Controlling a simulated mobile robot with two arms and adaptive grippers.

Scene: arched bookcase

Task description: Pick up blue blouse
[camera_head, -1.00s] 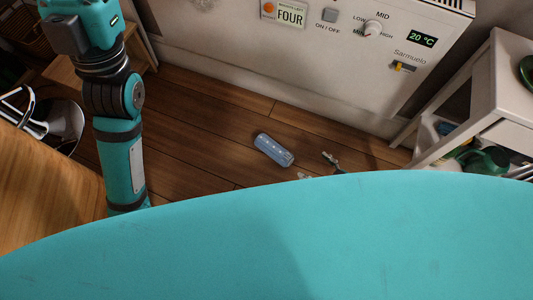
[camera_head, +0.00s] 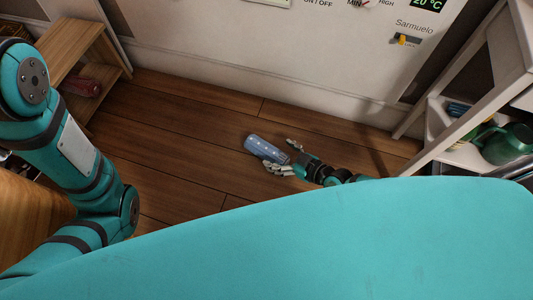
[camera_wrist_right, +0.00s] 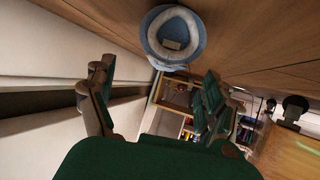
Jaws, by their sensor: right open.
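The blue blouse (camera_head: 262,147) lies on the wooden floor as a rolled, cylinder-like bundle in the middle of the head view. In the right wrist view its near end shows as a round blue and white shape (camera_wrist_right: 174,36) at the top. My right gripper (camera_head: 284,157) is open at the bundle's right end, its fingers spread to either side of that end. I cannot tell whether they touch it. In the right wrist view the gripper (camera_wrist_right: 159,70) shows nothing held. My left arm comes in from the left, but its gripper is out of view.
A white heater panel (camera_head: 220,35) stands behind the floor strip. A white shelf unit (camera_head: 497,60) with a green watering can (camera_head: 508,144) stands at the right. A wooden shelf (camera_head: 92,52) holds a reddish item at the left. Floor around the blouse is clear.

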